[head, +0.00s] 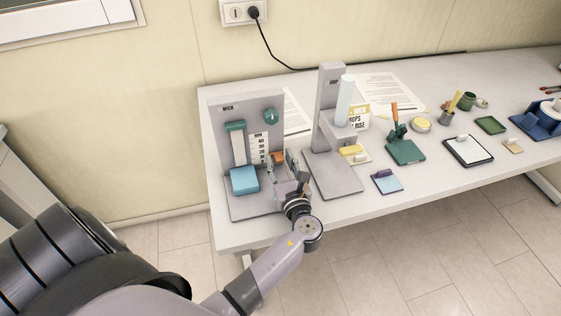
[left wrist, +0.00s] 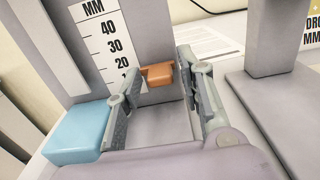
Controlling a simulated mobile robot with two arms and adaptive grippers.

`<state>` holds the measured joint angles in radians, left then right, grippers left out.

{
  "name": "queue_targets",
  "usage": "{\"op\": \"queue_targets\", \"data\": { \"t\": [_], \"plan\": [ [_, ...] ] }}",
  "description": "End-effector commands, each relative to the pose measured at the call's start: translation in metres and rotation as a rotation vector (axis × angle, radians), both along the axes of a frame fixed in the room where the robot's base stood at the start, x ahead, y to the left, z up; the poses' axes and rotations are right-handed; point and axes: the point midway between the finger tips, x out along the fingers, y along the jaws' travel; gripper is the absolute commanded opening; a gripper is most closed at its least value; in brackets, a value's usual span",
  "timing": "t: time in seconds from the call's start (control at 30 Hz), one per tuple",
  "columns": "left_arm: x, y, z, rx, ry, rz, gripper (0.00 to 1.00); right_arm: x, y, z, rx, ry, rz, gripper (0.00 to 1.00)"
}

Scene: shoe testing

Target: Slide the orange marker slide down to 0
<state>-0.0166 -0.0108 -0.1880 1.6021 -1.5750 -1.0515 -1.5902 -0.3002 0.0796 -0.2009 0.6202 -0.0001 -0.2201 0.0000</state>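The orange marker slide (head: 279,158) sits on the grey upright of the left test stand, just right of the white MM scale (head: 258,149). In the left wrist view the marker slide (left wrist: 158,74) is a small orange block near the lower part of the scale (left wrist: 109,50). The labels 40, 30 and 20 are readable; the label below is partly hidden by a finger. My left gripper (head: 289,166) is open in front of the marker. In the left wrist view its fingers (left wrist: 162,88) stand either side of the marker, with no clear contact. My right gripper is out of view.
A blue block (head: 244,180) sits left of the scale on the same stand. A second grey stand (head: 329,130) with a light cylinder rises close on the right. Further right are a green holder (head: 405,152), a clipboard (head: 468,150) and a blue tape dispenser (head: 540,120).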

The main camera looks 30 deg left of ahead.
Motion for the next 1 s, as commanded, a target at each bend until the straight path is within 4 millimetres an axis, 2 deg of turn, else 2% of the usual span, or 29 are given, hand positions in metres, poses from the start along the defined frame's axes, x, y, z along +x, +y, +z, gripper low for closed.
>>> {"op": "queue_targets", "data": {
  "t": [0.33, 0.47, 0.8, 1.0],
  "plan": [
    [0.000, 0.000, 0.000, 0.000, 0.000, 0.000, 0.42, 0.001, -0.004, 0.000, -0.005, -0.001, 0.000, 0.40],
    [-0.006, -0.007, -0.001, -0.002, 0.001, -0.001, 0.42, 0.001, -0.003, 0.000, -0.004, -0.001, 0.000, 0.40],
    [-0.050, -0.059, -0.002, -0.002, 0.003, -0.001, 0.42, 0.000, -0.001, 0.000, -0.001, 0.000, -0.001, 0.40],
    [-0.071, -0.083, -0.001, -0.002, 0.002, 0.000, 0.42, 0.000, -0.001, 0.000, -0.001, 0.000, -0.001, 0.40]
  ]
}}
